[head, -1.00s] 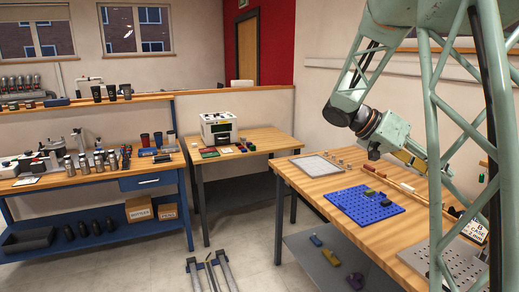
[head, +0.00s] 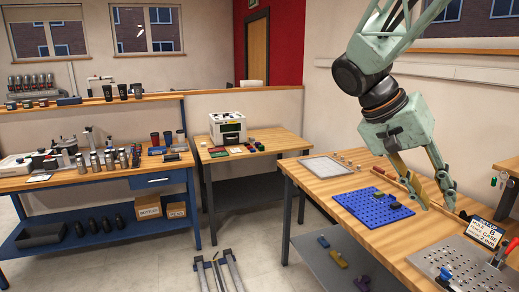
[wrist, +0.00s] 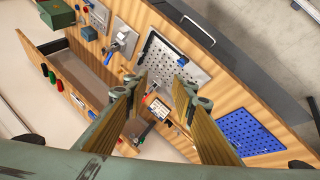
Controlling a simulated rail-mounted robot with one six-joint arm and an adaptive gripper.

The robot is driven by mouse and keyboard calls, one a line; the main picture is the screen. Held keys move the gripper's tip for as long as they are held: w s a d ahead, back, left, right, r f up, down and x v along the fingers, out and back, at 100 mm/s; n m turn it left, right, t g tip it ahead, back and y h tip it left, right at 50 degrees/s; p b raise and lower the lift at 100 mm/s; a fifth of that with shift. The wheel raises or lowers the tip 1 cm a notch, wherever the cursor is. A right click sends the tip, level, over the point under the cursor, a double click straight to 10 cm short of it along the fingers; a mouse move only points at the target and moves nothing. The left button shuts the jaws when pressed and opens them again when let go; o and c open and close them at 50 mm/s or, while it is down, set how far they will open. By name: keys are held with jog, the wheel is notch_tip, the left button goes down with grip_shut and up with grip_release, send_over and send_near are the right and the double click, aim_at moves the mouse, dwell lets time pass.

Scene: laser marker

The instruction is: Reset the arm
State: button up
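My gripper (head: 437,207) hangs from my pale green arm, pointing down above the right wooden table (head: 330,190). In the head view its fingertips show between the blue pegboard (head: 372,206) and the grey perforated plate (head: 462,270). In the wrist view my gripper (wrist: 158,86) has its two fingers spread apart with nothing between them. The perforated plate (wrist: 170,70) lies beyond the fingertips there, and the blue pegboard (wrist: 247,134) is at the right. I cannot tell how high the fingertips are above the table.
A card sign (head: 487,232) stands near the perforated plate. A white machine (head: 227,128) stands on the small back table. A blue bench (head: 100,210) with bottles and cups is at the left.

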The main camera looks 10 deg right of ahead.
jog(key=s+a+n+t+y, duration=0.2)
jog(key=s+a, duration=0.3)
jog(key=a, duration=0.4)
jog(key=s+a+f+n+t+y, duration=0.1)
jog(key=s+a+n+t+y, duration=0.1)
jog(key=s+a+n, duration=0.3)
jog(key=s+a+f+n+t+y, duration=0.1)
jog(key=s+a+n+t+y, duration=0.1)
jog(key=s+a, duration=0.5)
jog(key=a+n+y, duration=0.1)
jog(key=a, duration=0.5)
jog(key=shift+n, duration=0.4)
jog(key=shift+s, duration=0.1)
